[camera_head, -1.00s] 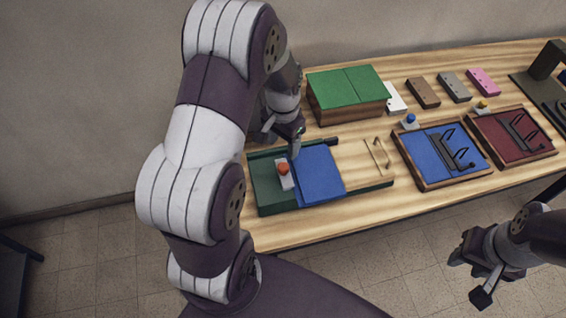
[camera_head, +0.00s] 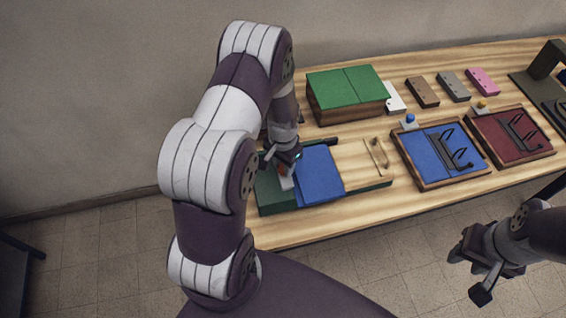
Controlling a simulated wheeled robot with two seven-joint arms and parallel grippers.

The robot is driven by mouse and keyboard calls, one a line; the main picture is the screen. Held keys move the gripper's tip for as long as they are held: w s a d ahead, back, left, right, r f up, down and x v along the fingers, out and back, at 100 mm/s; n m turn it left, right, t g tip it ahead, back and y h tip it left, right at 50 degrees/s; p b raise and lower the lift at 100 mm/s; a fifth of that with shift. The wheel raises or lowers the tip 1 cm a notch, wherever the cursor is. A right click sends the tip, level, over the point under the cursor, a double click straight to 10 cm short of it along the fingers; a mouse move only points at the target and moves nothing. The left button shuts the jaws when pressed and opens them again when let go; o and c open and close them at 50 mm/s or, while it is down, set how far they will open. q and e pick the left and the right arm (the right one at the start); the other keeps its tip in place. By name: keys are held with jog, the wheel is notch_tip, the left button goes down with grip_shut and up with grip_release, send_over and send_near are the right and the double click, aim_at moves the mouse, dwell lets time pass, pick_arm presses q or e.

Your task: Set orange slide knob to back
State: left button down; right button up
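The orange slide knob (camera_head: 282,170) sits on a small light plate (camera_head: 287,183) at the left end of a green tray (camera_head: 275,198), beside a blue panel (camera_head: 321,176). My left gripper (camera_head: 284,164) is right at the knob and partly hides it. Whether its fingers are open or shut, or touch the knob, I cannot tell. My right gripper (camera_head: 468,274) hangs open and empty in front of the table, over the floor.
A box with a green lid (camera_head: 347,82) stands behind the tray. A blue framed tray (camera_head: 428,160) and a red framed tray (camera_head: 505,135) lie to the right. Several small blocks, including a brown one (camera_head: 422,92), line the back. Bare wood (camera_head: 320,221) shows along the front edge.

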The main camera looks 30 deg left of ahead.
pick_arm(q)
jog(key=s+a, duration=0.3)
jog(key=shift+a+p, duration=0.1)
jog(key=shift+p, duration=0.25)
jog(key=c, duration=0.8)
grip_release()
jog(key=shift+o, duration=0.3)
jog(key=shift+s+a, duration=0.1)
jog(key=shift+s, duration=0.1)
jog(key=shift+r, duration=0.1)
jog(key=shift+w+r, duration=0.15)
jog(key=shift+r, duration=0.25)
notch_tip(320, 180, up, 12)
jog(key=b, duration=0.1)
jog(key=shift+s+b, duration=0.2)
jog(key=shift+b, duration=0.15)
